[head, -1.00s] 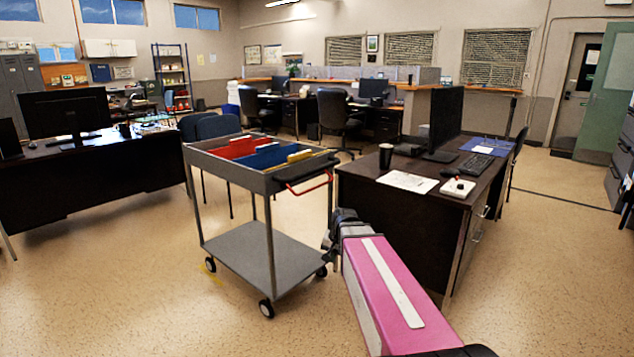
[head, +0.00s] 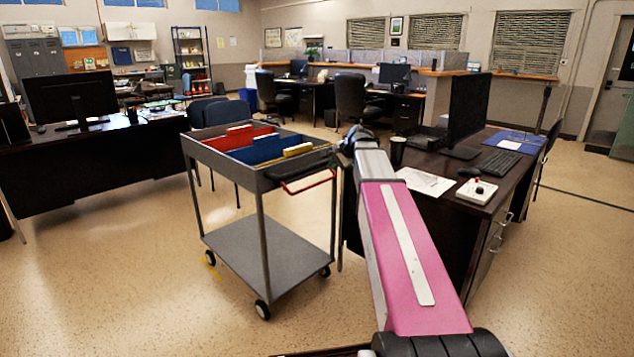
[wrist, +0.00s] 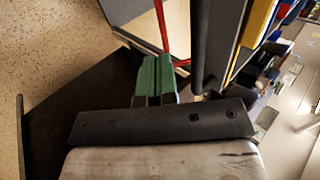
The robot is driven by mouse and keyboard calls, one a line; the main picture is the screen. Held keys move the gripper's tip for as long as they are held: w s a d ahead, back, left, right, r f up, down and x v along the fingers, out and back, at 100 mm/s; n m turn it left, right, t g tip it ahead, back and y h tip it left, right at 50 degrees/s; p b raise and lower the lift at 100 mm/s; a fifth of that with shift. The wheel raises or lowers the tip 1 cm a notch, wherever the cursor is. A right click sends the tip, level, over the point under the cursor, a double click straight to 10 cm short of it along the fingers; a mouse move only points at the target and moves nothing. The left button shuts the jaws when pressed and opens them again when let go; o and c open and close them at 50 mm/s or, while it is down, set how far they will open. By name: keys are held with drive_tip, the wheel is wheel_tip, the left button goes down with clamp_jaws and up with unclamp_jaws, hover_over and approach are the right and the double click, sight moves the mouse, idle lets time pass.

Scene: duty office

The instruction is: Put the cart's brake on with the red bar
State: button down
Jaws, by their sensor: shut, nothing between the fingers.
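The grey cart (head: 262,258) stands left of my arm in the head view. Its red bar (head: 310,186) hangs as a loop below the dark push handle (head: 298,167) at the cart's right end. My gripper (head: 345,150) is beside that end, near handle height; its fingers are hard to make out there. In the wrist view the green fingers (wrist: 156,60) are shut together and empty. The red bar (wrist: 161,25) runs up to the fingertips and shows again to their right; I cannot tell if they touch it. The dark handle (wrist: 212,45) is right of the fingers.
The cart's upper tray holds red (head: 240,140) and blue (head: 265,150) folder bins. A dark desk (head: 470,200) with a monitor (head: 468,115), cup and papers stands close on the right. Another desk (head: 110,175) is at left. Floor in front of the cart is free.

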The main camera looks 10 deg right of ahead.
sight(316, 185)
drive_tip(key=x, duration=1.4)
drive_tip(key=shift+s+f, duration=0.1)
drive_tip(key=shift+f, duration=0.05)
idle(0.4)
drive_tip(key=shift+f+t+y, duration=0.5)
drive_tip(key=shift+f+t, duration=0.1)
drive_tip(key=shift+t, duration=0.1)
drive_tip(key=w+a+f+t+y, duration=0.1)
drive_tip(key=w+a+f+t, duration=0.1)
drive_tip(key=w+a+f, duration=0.1)
drive_tip(key=shift+w+a+f+y, duration=0.15)
drive_tip(key=shift+w+f+y, duration=0.15)
drive_tip(key=shift+w+f, duration=0.7)
drive_tip(key=shift+s+f, duration=0.1)
